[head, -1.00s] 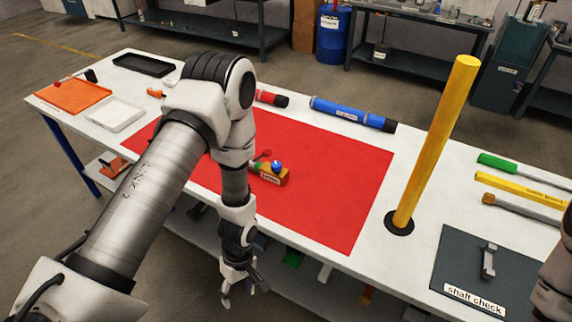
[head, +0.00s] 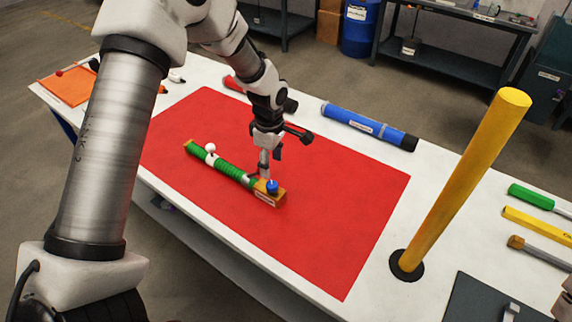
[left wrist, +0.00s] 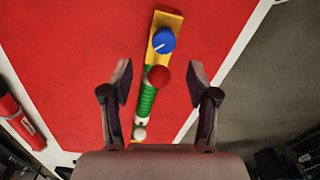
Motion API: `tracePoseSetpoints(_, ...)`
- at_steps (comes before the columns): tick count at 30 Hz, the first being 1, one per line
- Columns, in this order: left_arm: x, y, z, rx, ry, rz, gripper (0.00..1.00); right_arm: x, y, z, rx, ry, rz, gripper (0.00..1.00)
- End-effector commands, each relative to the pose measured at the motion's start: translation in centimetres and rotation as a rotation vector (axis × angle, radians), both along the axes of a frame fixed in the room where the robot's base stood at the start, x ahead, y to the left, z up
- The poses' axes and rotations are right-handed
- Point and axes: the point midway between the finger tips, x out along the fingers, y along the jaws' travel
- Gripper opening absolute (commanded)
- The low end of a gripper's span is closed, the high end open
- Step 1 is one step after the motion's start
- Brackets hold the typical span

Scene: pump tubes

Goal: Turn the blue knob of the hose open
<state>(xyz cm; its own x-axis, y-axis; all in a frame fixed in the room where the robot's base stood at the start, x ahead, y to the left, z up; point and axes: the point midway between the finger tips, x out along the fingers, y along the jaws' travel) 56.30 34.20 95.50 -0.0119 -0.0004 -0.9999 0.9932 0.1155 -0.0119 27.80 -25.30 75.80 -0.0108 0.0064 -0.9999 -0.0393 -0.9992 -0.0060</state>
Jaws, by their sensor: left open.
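The green ribbed hose (head: 224,166) lies on the red mat (head: 330,235), with a white knob (head: 210,148) along it and a yellow-orange block (head: 270,198) at its near end. The blue knob (head: 271,186) sits on this block; in the left wrist view the blue knob (left wrist: 164,40) shows a white line running diagonally. A red knob (left wrist: 158,76) stands between it and the green part. My left gripper (head: 264,165) points down over the block end. In the left wrist view its open, empty fingers (left wrist: 160,76) straddle the red knob. My right gripper is out of view.
A yellow post (head: 460,185) stands upright on the table to the right. A blue tube (head: 368,127) and a red tube (head: 258,94) lie beyond the mat. Green and yellow tools lie at the far right. The mat's right part is clear.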

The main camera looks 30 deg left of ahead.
Motion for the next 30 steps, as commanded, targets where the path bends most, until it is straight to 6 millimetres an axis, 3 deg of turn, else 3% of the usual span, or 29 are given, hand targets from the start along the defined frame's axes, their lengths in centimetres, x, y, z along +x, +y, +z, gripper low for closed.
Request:
tracePoseSetpoints(5,-0.1,0.0,-1.5,0.0,0.004,-0.001,0.6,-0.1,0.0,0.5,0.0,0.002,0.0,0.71)
tracePoseSetpoints(15,-0.2,0.0,-7.3,0.0,0.002,0.0,0.6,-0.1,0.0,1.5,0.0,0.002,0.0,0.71)
tracePoseSetpoints(23,-0.2,0.0,-7.8,0.0,0.001,-0.001,0.6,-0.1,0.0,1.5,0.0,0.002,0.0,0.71)
tracePoseSetpoints(25,-0.2,0.0,-7.8,0.0,0.001,-0.001,0.42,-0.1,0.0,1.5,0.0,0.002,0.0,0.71)
tracePoseSetpoints(28,-0.2,0.0,-7.8,0.0,0.001,-0.001,0.07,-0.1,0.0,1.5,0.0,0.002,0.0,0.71)
tracePoseSetpoints(29,-0.2,0.0,-7.8,0.0,0.001,-0.001,0.0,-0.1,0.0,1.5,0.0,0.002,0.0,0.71)
tracePoseSetpoints(30,-0.2,0.0,-7.8,0.0,0.001,-0.001,0.0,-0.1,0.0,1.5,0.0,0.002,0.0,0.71)
